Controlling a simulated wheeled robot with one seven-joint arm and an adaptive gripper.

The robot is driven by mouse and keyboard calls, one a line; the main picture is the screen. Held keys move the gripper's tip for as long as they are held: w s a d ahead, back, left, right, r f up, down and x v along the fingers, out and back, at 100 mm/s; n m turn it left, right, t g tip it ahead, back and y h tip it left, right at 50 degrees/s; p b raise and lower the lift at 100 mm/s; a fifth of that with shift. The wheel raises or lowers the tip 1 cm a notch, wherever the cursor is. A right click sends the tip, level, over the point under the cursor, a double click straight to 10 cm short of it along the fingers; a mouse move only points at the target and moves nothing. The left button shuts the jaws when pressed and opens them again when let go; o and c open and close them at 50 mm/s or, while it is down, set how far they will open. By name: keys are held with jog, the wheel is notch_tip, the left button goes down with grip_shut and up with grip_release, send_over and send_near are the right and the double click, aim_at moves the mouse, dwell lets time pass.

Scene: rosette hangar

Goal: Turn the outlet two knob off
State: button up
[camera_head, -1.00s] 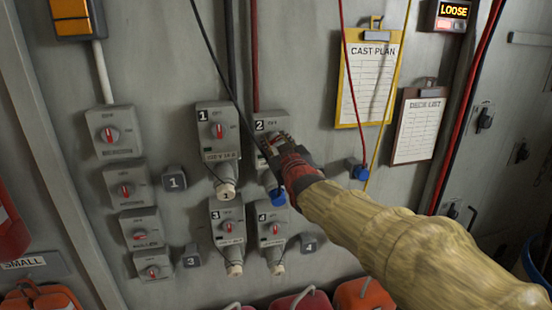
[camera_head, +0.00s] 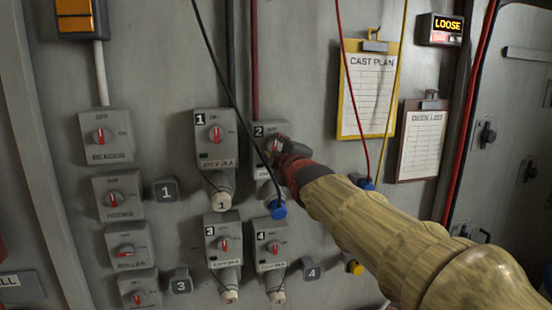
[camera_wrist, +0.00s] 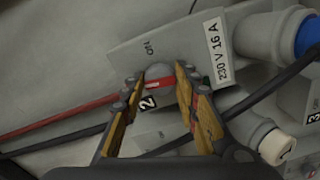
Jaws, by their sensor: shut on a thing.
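The outlet two box (camera_head: 265,129) is grey with a black "2" label and is mounted on the wall, mid-view. It fills the upper middle of the wrist view (camera_wrist: 130,58). Its round knob (camera_wrist: 158,74) has a red bar across it. My gripper (camera_head: 275,145) reaches it from the right. In the wrist view my gripper (camera_wrist: 160,90) has one finger on each side of the knob and is shut on it. In the head view my gripper hides most of the knob, and I cannot read its setting there. A blue plug (camera_head: 278,209) sits below the box.
Outlet one (camera_head: 213,140) is close on the left. Outlets three (camera_head: 223,243) and four (camera_head: 270,248) are below. A black cable (camera_head: 236,100) crosses near outlet two.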

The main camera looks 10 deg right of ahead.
jog(key=shift+n+b, duration=0.5)
jog(key=shift+n, duration=0.2)
jog(key=o, duration=1.1)
jog(key=shift+o, duration=0.3)
jog(key=s, duration=1.2)
